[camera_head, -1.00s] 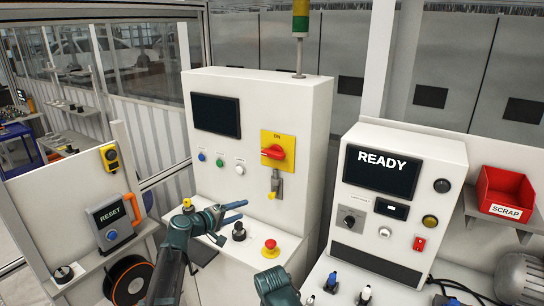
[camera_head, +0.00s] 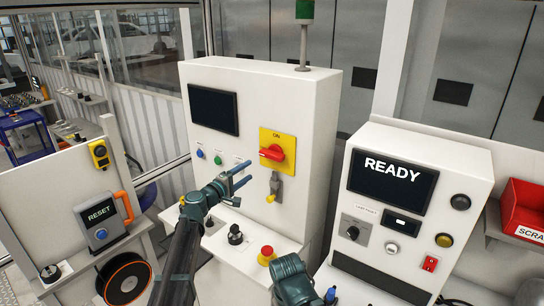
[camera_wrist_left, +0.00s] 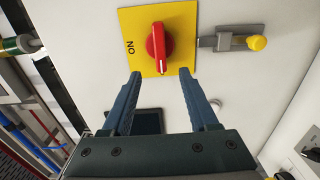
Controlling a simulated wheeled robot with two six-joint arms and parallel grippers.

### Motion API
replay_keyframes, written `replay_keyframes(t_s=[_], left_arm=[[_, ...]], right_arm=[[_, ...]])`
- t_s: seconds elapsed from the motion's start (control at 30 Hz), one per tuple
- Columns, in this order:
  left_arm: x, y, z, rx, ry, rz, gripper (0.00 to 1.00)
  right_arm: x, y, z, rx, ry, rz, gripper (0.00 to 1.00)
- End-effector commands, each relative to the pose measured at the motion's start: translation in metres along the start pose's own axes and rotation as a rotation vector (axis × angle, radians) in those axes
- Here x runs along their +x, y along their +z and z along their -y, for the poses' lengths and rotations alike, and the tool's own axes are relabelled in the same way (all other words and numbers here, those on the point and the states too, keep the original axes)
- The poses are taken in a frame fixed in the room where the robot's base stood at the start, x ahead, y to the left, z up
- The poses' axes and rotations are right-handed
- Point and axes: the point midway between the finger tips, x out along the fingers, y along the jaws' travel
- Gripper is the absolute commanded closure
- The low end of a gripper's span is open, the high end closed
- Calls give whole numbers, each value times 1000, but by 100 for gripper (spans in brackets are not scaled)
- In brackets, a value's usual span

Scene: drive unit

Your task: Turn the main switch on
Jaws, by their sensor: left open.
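The main switch is a red rotary handle (camera_head: 272,153) on a yellow plate (camera_head: 285,140) on the white cabinet front. The handle lies roughly horizontal, and "ON" is printed at the plate's top. In the left wrist view the handle (camera_wrist_left: 158,48) has its white mark at the lower end, with "ON" off to the left. My left gripper (camera_head: 245,174) is open and empty, left of and slightly below the switch in the head view. In the wrist view its fingertips (camera_wrist_left: 161,73) straddle the handle's marked end, with no clear contact. My right gripper is out of view; only part of that arm shows.
A hasp with a yellow padlock (camera_head: 275,188) hangs just below the switch. A red emergency button (camera_head: 267,254) and a black knob (camera_head: 235,235) stand on the ledge below. A READY panel (camera_head: 391,181) is to the right, a RESET box (camera_head: 101,220) to the left.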

Motion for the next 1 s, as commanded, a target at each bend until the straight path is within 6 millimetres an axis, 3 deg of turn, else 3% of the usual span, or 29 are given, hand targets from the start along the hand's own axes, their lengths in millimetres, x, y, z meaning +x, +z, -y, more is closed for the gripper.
replay_keyframes(t_s=[0.17,0.7,1.0], left_arm=[[16,0,0,0,0,2,40],[117,0,0,1,-1,2,40],[137,0,0,1,-1,1,40]], right_arm=[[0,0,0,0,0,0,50],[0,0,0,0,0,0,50],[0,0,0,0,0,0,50]])
